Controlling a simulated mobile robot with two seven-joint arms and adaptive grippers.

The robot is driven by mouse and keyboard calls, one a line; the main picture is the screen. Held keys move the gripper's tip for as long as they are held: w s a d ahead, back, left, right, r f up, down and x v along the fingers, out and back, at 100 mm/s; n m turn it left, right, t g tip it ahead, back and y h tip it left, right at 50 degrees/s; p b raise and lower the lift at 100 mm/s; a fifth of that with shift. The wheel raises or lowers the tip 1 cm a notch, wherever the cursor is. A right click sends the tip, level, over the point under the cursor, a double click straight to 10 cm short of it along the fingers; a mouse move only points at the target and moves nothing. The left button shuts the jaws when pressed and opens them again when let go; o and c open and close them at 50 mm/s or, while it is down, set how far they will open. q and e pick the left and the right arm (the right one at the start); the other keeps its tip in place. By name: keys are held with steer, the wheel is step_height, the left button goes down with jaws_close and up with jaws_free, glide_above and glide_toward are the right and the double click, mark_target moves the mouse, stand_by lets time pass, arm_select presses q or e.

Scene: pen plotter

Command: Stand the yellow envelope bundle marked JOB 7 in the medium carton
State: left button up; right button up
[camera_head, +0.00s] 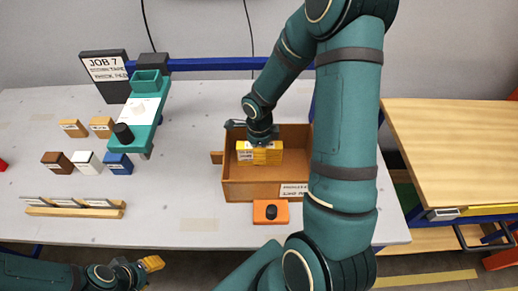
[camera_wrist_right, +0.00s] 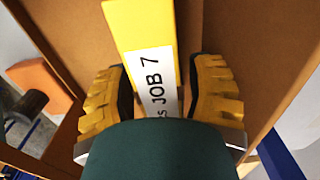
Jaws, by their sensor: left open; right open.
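The yellow envelope bundle (camera_wrist_right: 138,24) carries a white JOB 7 label in the right wrist view. In the head view the bundle (camera_head: 246,156) is inside the brown carton (camera_head: 250,190), and its lower part is hard to make out. My right gripper (camera_wrist_right: 158,92) is open, with one yellow finger on each side of the bundle. In the head view this gripper (camera_head: 261,146) reaches down into the carton from above. My left gripper (camera_head: 146,268) is open and empty at the lower left, near the table's front edge.
A teal plotter (camera_head: 143,112) stands left of the carton, with a dark JOB 7 sign (camera_head: 106,70) behind it. Several small blocks and a wooden rack (camera_head: 75,208) lie at the left. An orange block (camera_head: 271,212) with a black knob sits before the carton.

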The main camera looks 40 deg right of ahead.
step_height(320, 180, up, 12)
steer(key=shift+p, duration=1.05)
